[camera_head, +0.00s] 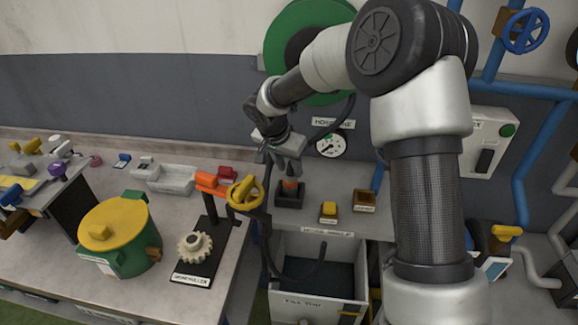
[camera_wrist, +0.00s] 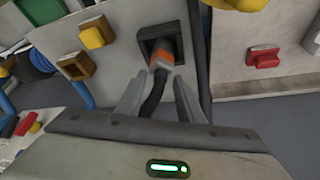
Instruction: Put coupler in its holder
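The coupler (camera_head: 290,184), with an orange band and a dark body, stands in the black square holder (camera_head: 288,201) on the grey bench. In the wrist view the coupler (camera_wrist: 161,62) points into the black holder frame (camera_wrist: 176,31); how deep it sits is hard to tell. A black hose (camera_wrist: 153,94) runs from its rear end towards my wrist. My gripper (camera_head: 283,167) is just above the coupler. In the wrist view the two fingers of my gripper (camera_wrist: 159,82) are spread on either side of the hose and coupler end, with gaps showing. Nothing appears clamped.
A yellow block (camera_head: 329,210) and a brown box (camera_head: 364,201) are right of the holder. A green pot with a yellow lid (camera_head: 115,222) is farther left. An open drawer (camera_head: 318,299) is below.

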